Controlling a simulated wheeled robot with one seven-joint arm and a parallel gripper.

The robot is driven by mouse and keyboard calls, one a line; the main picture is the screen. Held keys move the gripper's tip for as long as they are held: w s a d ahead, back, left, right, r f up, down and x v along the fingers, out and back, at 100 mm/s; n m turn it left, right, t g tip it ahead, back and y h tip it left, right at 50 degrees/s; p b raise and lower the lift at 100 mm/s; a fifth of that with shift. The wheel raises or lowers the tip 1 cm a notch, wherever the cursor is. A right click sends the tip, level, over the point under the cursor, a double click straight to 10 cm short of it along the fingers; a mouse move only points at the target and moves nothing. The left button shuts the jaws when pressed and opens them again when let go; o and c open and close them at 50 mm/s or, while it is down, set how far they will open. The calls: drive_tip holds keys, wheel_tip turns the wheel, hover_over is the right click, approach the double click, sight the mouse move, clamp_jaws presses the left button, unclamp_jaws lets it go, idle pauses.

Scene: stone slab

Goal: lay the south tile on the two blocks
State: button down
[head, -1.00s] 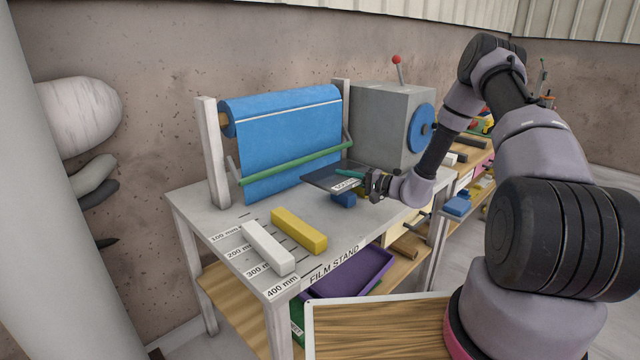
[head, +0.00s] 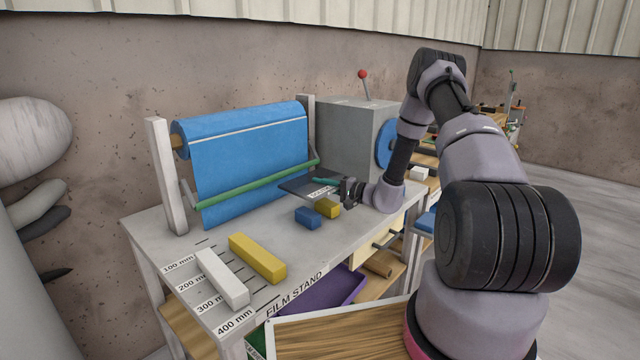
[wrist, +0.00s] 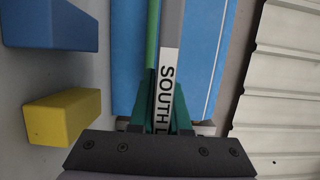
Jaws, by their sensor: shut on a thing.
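The south tile (head: 303,187) is a thin dark plate with a white label on its near edge. My gripper (head: 327,182) is shut on that edge and holds the tile above the stand top, in front of the blue film. In the wrist view the tile (wrist: 168,75) shows edge-on, lettered "SOUTH", between the green fingers (wrist: 166,118). A small blue block (head: 308,217) and a small yellow block (head: 328,208) sit close together on the stand, below and in front of the tile. The wrist view shows the blue block (wrist: 50,25) and yellow block (wrist: 62,117) apart from the tile.
A grey box (head: 350,140) with a blue disc is at back right.

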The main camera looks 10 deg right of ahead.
drive_tip(key=shift+f, duration=3.8)
drive_tip(key=c, duration=0.8)
unclamp_jaws()
drive_tip(key=shift+s+f, duration=0.1)
drive_tip(key=shift+d, duration=0.1)
